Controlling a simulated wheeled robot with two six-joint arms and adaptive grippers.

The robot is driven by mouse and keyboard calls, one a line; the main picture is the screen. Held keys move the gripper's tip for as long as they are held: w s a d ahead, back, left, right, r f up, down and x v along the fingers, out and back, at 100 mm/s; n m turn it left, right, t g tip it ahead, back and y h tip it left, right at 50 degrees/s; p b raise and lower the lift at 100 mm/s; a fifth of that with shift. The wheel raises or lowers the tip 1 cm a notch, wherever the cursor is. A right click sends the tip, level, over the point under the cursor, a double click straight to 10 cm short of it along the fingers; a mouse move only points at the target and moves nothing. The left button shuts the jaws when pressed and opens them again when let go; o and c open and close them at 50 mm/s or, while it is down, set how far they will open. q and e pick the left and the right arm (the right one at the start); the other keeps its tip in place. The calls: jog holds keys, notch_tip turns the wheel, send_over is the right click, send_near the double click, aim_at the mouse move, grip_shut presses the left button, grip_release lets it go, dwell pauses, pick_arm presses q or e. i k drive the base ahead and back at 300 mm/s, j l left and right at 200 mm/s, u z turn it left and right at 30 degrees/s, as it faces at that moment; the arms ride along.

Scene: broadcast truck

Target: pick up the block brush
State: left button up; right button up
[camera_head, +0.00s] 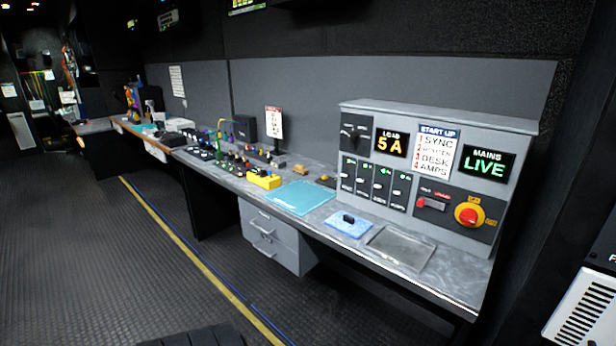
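A small tan, block-shaped thing (300,169) lies on the grey desk (460,275), behind the teal mat and left of the control cabinet. It may be the block brush, but it is too small here to tell its bristles. Another small yellow and dark thing (326,181) lies just right of it, close to the cabinet. Neither of my grippers shows in the head view.
A teal mat (303,198), a yellow box (264,180), a blue pad (348,226) with a black piece on it, and a grey tray (399,248) lie along the desk. The control cabinet (425,170) stands at the right. The floor in front is clear.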

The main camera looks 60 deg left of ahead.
aim_at(299, 169)
jog(key=u, duration=1.95)
jog(key=z, duration=2.1)
jog(key=u, duration=2.1)
jog(key=i+j+z, duration=0.1)
jog(key=i+j, duration=0.2)
jog(key=i+j+z, duration=0.15)
jog(key=j, duration=0.4)
jog(key=i+j+z, duration=0.1)
jog(key=i+j, duration=0.25)
jog(key=i+j+z, duration=0.1)
jog(key=i+j, duration=0.15)
jog(key=j, duration=0.3)
jog(key=i+j+z, duration=0.1)
jog(key=i+j, duration=0.15)
jog(key=j, duration=0.25)
jog(key=i+j+z, duration=0.15)
jog(key=j, duration=0.4)
jog(key=i+j+z, duration=0.1)
jog(key=j, duration=0.4)
jog(key=i+j+z, duration=0.1)
jog(key=i+j, duration=0.15)
jog(key=j, duration=0.3)
